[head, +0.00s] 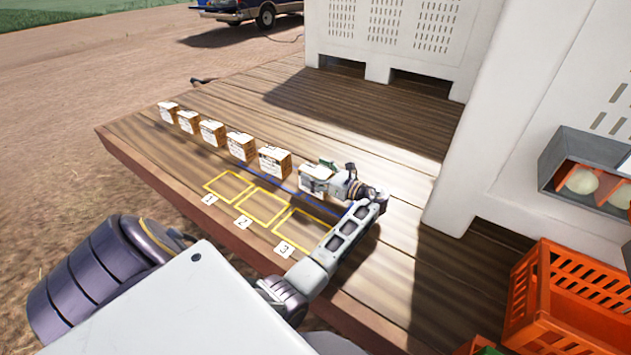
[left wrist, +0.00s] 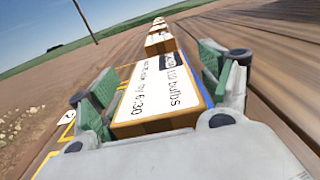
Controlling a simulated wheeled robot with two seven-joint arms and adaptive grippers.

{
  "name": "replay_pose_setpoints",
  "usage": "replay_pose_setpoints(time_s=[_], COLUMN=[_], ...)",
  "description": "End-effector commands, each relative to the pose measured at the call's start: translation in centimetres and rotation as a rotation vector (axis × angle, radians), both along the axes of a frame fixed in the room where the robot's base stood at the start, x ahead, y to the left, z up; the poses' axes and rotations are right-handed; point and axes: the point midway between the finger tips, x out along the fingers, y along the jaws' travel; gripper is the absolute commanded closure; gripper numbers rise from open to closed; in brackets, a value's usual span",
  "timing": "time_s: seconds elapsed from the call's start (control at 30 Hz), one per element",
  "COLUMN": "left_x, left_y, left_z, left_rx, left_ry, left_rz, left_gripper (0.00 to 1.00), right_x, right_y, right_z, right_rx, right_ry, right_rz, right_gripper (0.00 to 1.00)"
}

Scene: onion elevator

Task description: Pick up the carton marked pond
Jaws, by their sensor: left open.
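A row of small tan cartons with white printed tops stands on the plank deck in the head view. The nearest carton (head: 313,179) is at the right end of the row, partly covered by my left gripper (head: 334,177). In the left wrist view this carton (left wrist: 158,90) lies between the open green-padded fingers of my left gripper (left wrist: 156,82). Its label shows "bulbs" and "by 6:30"; a dark-backed word by the right finger is partly hidden, so I cannot fully read it. The other cartons' labels (head: 274,162) are too small to read. My right gripper is out of view.
Yellow squares numbered 1 (head: 229,187), 2 (head: 262,207) and 3 (head: 303,229) are empty, apart from my arm over the third. A blue line (head: 272,187) runs between them and the cartons. An orange crate (head: 570,300) and white bins (head: 405,35) stand right and behind.

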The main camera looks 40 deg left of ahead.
Motion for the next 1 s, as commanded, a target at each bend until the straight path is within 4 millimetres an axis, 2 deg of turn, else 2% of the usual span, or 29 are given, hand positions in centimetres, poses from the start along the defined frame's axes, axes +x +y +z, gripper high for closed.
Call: replay_pose_setpoints(time_s=[0.07,0.5,0.83,1.0], left_x=[0.0,0.0,0.0,0.1], left_y=[0.0,0.0,0.0,0.0], left_z=[0.0,0.0,0.3,1.0], left_rx=[0.000,0.000,0.001,0.003], left_ry=[0.000,0.000,-0.003,-0.005], left_rz=[0.000,0.000,0.000,0.000], left_gripper=[0.25,0.80,0.80,0.80], right_x=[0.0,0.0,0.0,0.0], right_y=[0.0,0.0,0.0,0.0], right_z=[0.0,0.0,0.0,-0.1], right_rx=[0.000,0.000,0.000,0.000], right_ry=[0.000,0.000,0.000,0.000], right_rz=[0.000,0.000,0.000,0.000], right_gripper=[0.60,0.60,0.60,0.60])
